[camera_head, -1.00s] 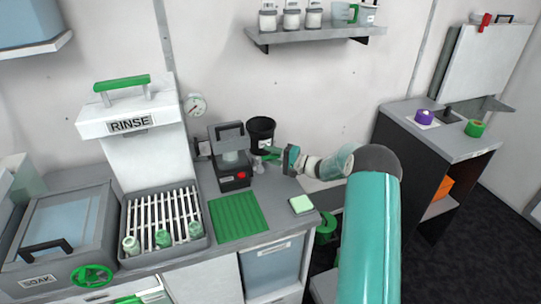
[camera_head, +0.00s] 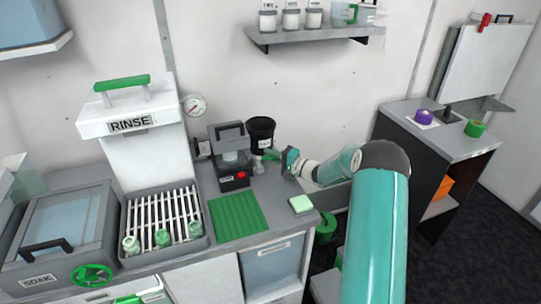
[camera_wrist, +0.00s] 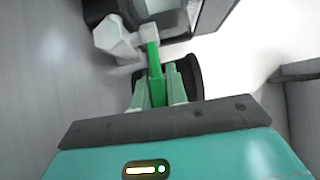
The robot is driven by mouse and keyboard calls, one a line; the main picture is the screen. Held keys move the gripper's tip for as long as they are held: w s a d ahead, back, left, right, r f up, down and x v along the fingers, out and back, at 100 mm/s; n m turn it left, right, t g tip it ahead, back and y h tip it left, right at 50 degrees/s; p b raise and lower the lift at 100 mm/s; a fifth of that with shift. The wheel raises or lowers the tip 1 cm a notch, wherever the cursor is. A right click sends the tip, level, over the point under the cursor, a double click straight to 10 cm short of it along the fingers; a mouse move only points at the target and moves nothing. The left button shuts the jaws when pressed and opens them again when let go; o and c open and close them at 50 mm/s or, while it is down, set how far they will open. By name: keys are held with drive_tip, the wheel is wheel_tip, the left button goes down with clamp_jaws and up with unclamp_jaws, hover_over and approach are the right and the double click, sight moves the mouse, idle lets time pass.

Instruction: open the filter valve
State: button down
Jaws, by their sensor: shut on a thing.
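The black filter cup (camera_head: 261,131) stands on the counter beside the grey machine, with a pale valve body (camera_head: 259,163) below it. A green valve lever (camera_wrist: 153,60) reaches from a white fitting (camera_wrist: 115,38) in the wrist view. My gripper (camera_wrist: 155,84) is shut on this lever, with a pale green finger on each side. In the head view my gripper (camera_head: 279,158) is just right of the cup and small. The far side of the valve is hidden, and the lever's exact angle is hard to tell.
The grey machine with a red button (camera_head: 232,158) stands left of the cup. A green mat (camera_head: 237,216) and a pale green sponge (camera_head: 301,204) lie in front. The rinse station (camera_head: 132,150) is farther left. A wall shelf (camera_head: 315,36) hangs above.

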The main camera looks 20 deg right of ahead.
drive_tip(key=shift+s+d+m+t+h, duration=0.1)
drive_tip(key=shift+s+m+t+h, duration=0.2)
drive_tip(key=shift+m+t+h, duration=0.6)
drive_tip(key=c, duration=1.4)
unclamp_jaws()
drive_tip(key=shift+g, duration=0.3)
drive_tip(key=v, duration=1.3)
drive_tip(key=shift+s, duration=0.4)
drive_tip(key=shift+d, duration=0.1)
